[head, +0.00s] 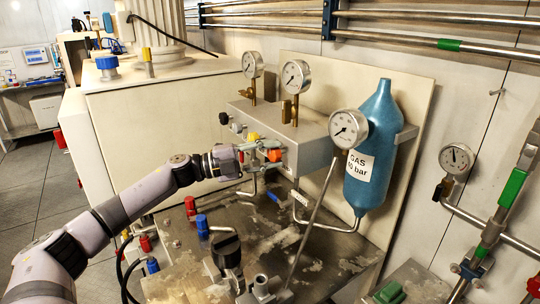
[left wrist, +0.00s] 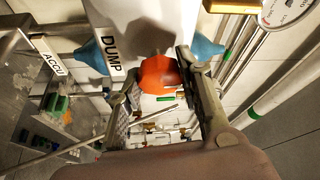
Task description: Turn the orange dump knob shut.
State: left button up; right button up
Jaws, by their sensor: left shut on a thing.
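The orange dump knob (head: 275,155) sits on the front of the grey valve block (head: 310,128) in the head view. In the left wrist view the orange knob (left wrist: 158,75) is between my two fingers, just beside the white DUMP label (left wrist: 111,42). My left gripper (head: 258,153) reaches in from the left and is shut on the knob; the left wrist view shows its fingers (left wrist: 155,85) on either side of it. The knob's exact turn angle is hard to tell, as the fingers partly hide it. My right gripper is not in view.
Pressure gauges (head: 349,129) stand over and beside the block. A blue gas bottle (head: 372,150) is at its right. Red-capped (head: 190,205) and blue-capped (head: 202,224) fittings and bent pipes rise from the worn metal bench (head: 185,275) below my arm.

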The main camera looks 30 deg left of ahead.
pick_arm(q)
jog(key=o, duration=1.2)
jog(key=shift+v, duration=5.95)
